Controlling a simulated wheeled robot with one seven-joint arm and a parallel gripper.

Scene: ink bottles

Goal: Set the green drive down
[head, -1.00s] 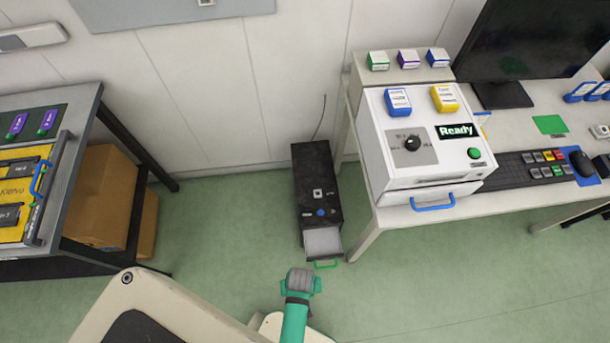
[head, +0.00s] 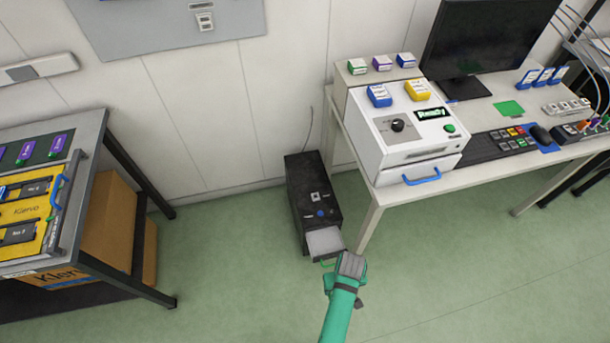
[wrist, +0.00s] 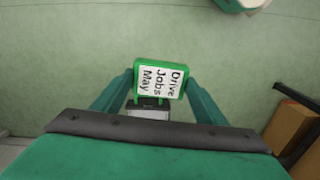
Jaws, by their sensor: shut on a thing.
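The green drive (wrist: 138,69) has a white label reading "Drive Jobs May". It sits between the two teal fingers of my gripper (wrist: 160,90) in the wrist view, and the gripper is shut on it. In the head view my gripper (head: 350,264) hangs in front of the black floor unit, left of the desk's front leg. The drive cannot be seen there. A flat green square (head: 509,109) lies bare on the white desk (head: 480,97), between the monitor and the keyboard.
The black unit (head: 313,190) has its pale drawer (head: 325,240) open, close to my gripper. A white machine (head: 405,135) with a "Ready" display stands on the desk. A yellow-panel bench (head: 35,215) is at left. Green floor is clear at front right.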

